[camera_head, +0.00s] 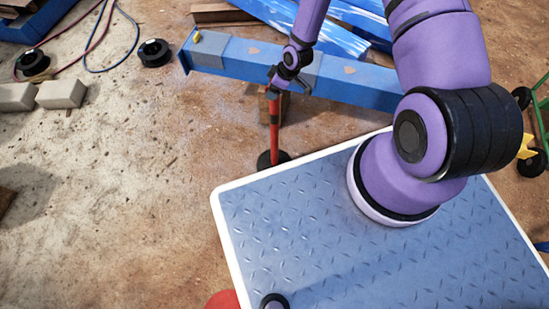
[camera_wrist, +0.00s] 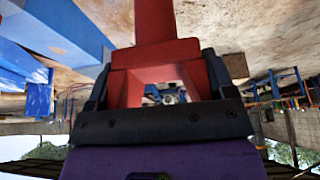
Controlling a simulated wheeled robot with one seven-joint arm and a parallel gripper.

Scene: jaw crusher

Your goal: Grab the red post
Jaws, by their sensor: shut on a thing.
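The red post (camera_head: 274,125) stands upright on a round dark base (camera_head: 273,160) on the floor, just beyond my platform's far edge. My gripper (camera_head: 281,82) is at the upper part of the post, with its fingers around it. In the wrist view the red post (camera_wrist: 155,22) fills the space between the two black fingers of my gripper (camera_wrist: 166,90), and they are shut on it. The post's top end is partly hidden by my gripper in the head view.
Blue panels (camera_head: 320,30) lie farther back. Black round bases (camera_head: 154,52) and pale blocks (camera_head: 62,93) are at the left. The floor at the left is mostly clear.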

